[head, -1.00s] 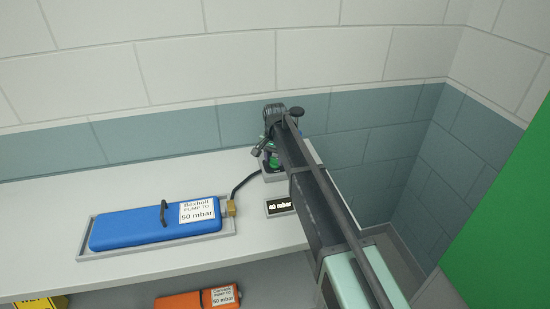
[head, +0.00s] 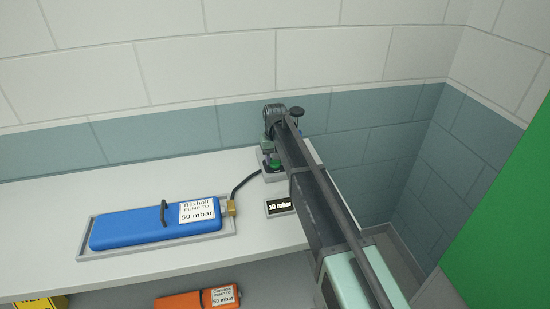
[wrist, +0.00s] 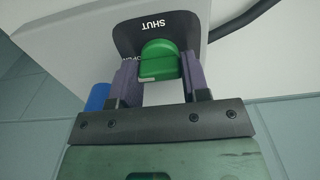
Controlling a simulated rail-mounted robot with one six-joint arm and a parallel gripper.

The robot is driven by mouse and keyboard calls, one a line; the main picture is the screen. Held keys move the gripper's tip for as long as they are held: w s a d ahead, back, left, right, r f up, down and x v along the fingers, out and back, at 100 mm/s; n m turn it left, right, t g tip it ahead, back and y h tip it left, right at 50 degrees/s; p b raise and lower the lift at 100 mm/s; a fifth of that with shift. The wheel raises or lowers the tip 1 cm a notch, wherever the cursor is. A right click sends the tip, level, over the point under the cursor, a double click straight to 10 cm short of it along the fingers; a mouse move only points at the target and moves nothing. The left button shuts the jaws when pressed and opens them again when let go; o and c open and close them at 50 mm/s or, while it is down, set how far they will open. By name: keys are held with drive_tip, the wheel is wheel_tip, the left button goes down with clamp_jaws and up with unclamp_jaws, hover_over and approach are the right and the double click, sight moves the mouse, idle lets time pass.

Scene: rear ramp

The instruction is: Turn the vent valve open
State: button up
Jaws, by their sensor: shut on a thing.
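The vent valve's green knob (wrist: 160,57) sits on a black plate (wrist: 127,37) marked SHUT. A second label at the plate's lower left, partly hidden by a finger, appears to read OPEN. A pale mark on the knob lies on its lower-left side, near that label. My gripper (wrist: 161,76) is shut on the knob, one purple-grey finger on each side. In the head view the green knob (head: 274,163) shows beside my arm on a grey block; my arm hides part of it.
A small display (head: 280,207) reads 10 mbar. A blue pack (head: 130,229), labelled Bexholt, pump to 50 mbar, lies in a grey tray (head: 160,249), joined by a black hose (head: 244,185). An orange pack (head: 185,302) lies below. The wall is close behind.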

idle(0.4)
drive_tip(key=o, duration=0.9)
wheel_tip(320, 180, up, 11)
drive_tip(key=p, duration=1.1)
drive_tip(key=shift+f, duration=0.1)
